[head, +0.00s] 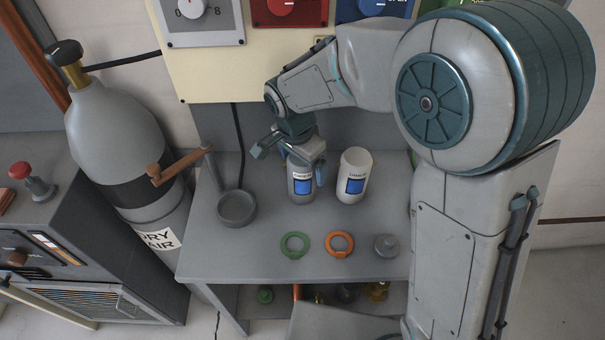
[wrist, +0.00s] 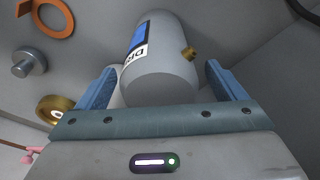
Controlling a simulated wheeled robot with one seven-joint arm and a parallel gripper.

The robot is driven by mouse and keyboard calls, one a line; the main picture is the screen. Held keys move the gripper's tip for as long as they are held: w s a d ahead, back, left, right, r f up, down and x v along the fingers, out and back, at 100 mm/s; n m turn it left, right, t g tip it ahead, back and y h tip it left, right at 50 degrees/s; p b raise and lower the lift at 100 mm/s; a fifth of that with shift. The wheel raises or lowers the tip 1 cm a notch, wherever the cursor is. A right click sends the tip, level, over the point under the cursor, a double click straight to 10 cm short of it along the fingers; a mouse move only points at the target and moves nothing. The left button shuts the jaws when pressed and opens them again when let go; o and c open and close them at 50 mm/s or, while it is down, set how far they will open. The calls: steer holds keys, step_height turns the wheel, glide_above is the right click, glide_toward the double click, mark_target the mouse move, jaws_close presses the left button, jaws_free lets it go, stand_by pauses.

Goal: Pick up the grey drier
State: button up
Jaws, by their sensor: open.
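The grey drier (head: 301,183) is a grey canister with a blue label, upright on the grey table in the head view. It also shows in the wrist view (wrist: 165,75), with part of its lettering and a small brass fitting on its side. My gripper (head: 297,165) is at the drier, partly hiding its top. In the wrist view my gripper (wrist: 162,88) is open, with one blue finger on each side of the drier. I cannot tell whether either finger touches it.
A white canister (head: 354,175) with a blue label stands close to the right of the drier. A pan-like dish (head: 237,207) is at left. A green ring (head: 295,245), an orange ring (head: 340,244) and a grey knob (head: 386,246) lie in front. A wall panel (head: 215,80) rises behind.

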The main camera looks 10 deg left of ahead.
steer(key=shift+w+d+f, duration=0.1)
steer(key=shift+f, duration=0.6)
steer(key=c, duration=1.4)
steer(key=shift+r, duration=0.1)
